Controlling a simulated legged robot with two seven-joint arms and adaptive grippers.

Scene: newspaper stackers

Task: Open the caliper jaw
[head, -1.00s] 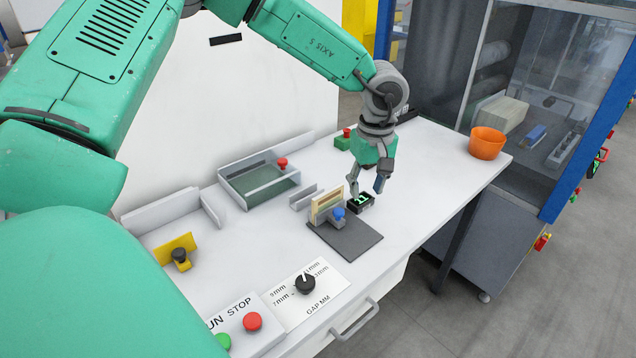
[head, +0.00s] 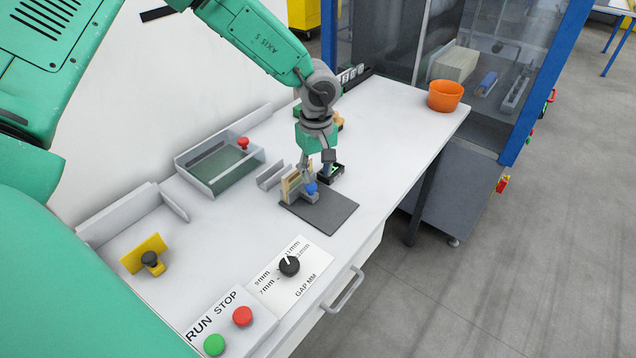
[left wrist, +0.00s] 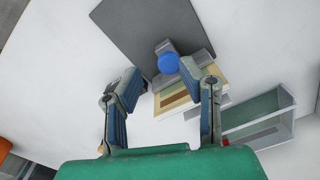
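The caliper has a blue knob (head: 310,188) on a grey block, on a dark grey plate (head: 332,212). A cream and brown striped stack (head: 291,183) stands right against it. A black box with a green readout (head: 335,175) sits just behind. My left gripper (head: 316,168) is above and behind the caliper, pointing down. In the left wrist view its fingers (left wrist: 162,74) are spread, with the blue knob (left wrist: 168,62) and striped stack (left wrist: 190,92) seen between and beyond them. The fingers look empty; contact with the knob cannot be told. My right gripper is not in view.
A glass-fronted tray (head: 222,165) with a red knob lies left of the caliper. A yellow bracket (head: 145,255) with a black knob, a gap dial (head: 289,265) and run/stop buttons (head: 242,316) are nearer. An orange bowl (head: 445,96) stands at the far right.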

